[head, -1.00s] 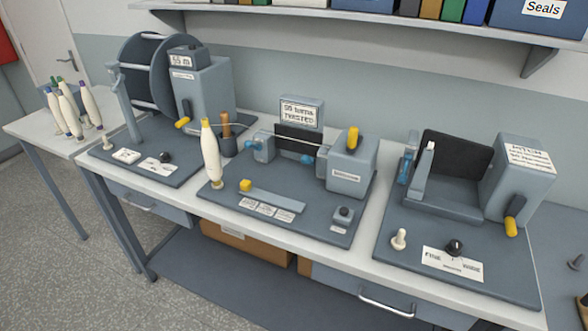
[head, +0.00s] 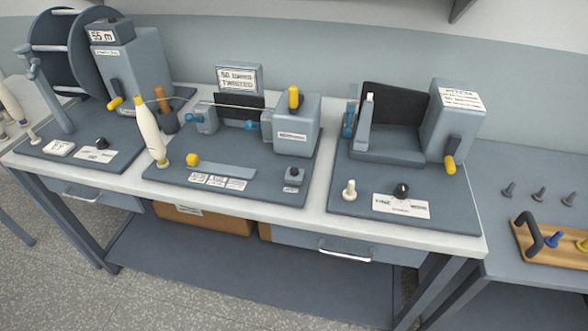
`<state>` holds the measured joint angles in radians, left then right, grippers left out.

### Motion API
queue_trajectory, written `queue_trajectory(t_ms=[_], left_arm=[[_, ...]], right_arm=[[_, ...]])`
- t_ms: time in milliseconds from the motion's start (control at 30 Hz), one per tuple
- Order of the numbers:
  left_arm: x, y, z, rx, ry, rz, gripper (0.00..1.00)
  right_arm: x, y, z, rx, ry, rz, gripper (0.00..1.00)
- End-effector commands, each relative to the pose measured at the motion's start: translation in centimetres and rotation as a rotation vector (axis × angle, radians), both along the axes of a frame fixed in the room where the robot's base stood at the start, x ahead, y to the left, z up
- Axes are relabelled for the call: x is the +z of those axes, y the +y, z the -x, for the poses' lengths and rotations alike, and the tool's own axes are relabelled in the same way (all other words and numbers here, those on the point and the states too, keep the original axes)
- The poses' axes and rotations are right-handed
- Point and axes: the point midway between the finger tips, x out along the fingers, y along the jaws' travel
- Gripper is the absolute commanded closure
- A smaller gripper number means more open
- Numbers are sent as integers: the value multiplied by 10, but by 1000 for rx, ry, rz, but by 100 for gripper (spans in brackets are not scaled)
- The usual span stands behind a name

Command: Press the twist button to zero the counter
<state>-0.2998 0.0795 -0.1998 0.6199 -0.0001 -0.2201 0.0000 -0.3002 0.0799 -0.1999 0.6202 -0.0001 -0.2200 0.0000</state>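The twisting machine sits on the middle base plate (head: 240,195) of the bench. Its counter display (head: 239,78) stands at the back, with a word that looks like "TWISTED" and a small number I cannot read surely. Neither of my grippers is in view.
A cream bobbin (head: 149,132) and a yellow knob (head: 193,160) are on the middle plate. A reel machine (head: 130,65) stands left. Another machine with a yellow crank (head: 449,163) stands right. A lower table (head: 520,200) with pegs and a wooden tray is at far right.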

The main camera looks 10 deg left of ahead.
Motion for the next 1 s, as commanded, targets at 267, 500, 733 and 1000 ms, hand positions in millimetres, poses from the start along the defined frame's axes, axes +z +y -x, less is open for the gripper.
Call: queue_trajectory(t_ms=[267, 500, 733, 1000], left_arm=[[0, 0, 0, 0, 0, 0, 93], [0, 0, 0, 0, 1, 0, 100], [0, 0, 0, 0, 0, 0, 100], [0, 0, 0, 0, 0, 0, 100]], right_arm=[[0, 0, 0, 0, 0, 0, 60], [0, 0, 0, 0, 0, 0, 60], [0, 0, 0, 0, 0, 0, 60], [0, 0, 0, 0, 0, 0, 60]])
